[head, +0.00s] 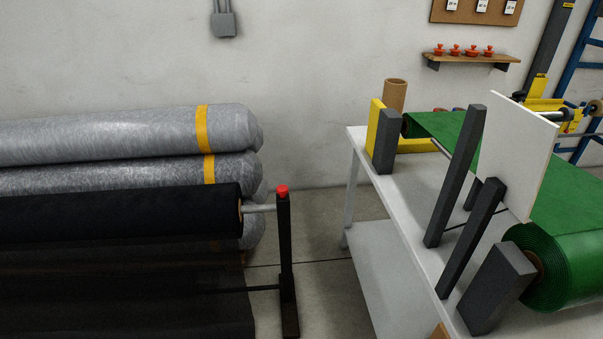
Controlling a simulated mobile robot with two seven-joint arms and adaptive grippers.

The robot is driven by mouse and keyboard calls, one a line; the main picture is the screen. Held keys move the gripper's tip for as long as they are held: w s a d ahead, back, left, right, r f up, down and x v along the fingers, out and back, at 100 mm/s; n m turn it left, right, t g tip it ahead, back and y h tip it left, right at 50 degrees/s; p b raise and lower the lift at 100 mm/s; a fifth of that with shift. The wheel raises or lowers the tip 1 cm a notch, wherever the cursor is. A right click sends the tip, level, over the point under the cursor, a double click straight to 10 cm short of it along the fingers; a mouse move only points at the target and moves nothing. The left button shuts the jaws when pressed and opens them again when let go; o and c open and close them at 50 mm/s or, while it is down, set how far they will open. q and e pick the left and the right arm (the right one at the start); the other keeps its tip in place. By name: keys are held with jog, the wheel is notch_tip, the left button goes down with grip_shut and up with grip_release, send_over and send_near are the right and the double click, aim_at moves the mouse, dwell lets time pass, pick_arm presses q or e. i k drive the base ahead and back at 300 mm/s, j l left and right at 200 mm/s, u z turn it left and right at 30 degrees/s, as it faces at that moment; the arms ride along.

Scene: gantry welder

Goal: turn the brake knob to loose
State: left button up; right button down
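A small red knob (282,191) sits on top of a dark upright post (285,240) left of the picture's middle. It looks like the brake knob, but no marking on it can be read, so I cannot tell its setting. A pale metal shaft (261,208) runs from the post into the core of a black roll (120,212) to its left. Black sheet hangs below the roll. Neither of my grippers is in view, and nothing touches the knob.
Grey rolls with yellow bands (222,130) lie stacked behind the black roll. A white table (415,235) at right carries a green roll (555,260), dark posts and a white panel (515,150). Open floor (320,240) lies between the post and table. Several red knobs stand on a wall shelf (470,58).

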aim_at(281, 190)
jog(key=i+j+z, duration=0.6)
jog(key=i+j, duration=0.1)
jog(key=j, duration=0.1)
